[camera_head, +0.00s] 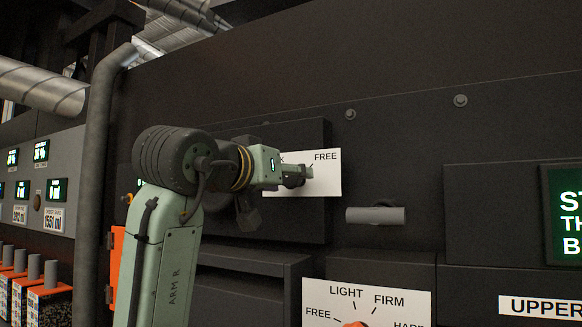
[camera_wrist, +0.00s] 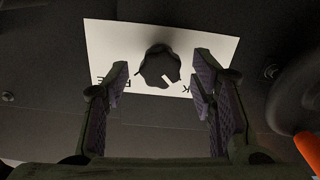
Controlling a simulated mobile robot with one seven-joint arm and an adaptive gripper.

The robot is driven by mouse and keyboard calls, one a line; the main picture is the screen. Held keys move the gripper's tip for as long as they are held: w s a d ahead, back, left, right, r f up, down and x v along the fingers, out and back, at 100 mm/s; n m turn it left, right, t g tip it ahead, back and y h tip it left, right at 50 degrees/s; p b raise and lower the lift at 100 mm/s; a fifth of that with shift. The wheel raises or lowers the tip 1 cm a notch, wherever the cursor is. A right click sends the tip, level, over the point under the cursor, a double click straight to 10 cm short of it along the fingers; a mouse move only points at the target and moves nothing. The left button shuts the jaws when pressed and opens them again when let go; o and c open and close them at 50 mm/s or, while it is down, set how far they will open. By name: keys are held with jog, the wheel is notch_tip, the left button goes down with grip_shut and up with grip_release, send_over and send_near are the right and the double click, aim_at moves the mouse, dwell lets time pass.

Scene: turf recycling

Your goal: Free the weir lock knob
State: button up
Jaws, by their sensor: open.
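The weir lock knob (camera_wrist: 160,66) is dark and sits on a white label plate (camera_wrist: 210,45). In the wrist view the plate appears upside down, with FREE at left and a partly covered word ending in K at right. A pale mark on the knob points toward the K side. My gripper (camera_wrist: 160,80) is open, with one finger on each side of the knob in the picture and gaps between. I cannot tell whether the fingertips reach around it in depth. In the head view my gripper (camera_head: 298,176) covers most of the knob and part of the plate (camera_head: 328,180).
A grey peg (camera_head: 376,215) sticks out right of the plate. Below is another label plate (camera_head: 390,292) reading LIGHT, FIRM and FREE, with an orange knob (camera_head: 355,324). A dark raised panel with a green screen (camera_head: 566,215) is at right. A vertical pipe (camera_head: 94,180) stands left of my arm.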

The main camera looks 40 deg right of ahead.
jog(key=shift+x, duration=1.2)
jog(key=shift+c, duration=0.5)
jog(key=c, duration=1.1)
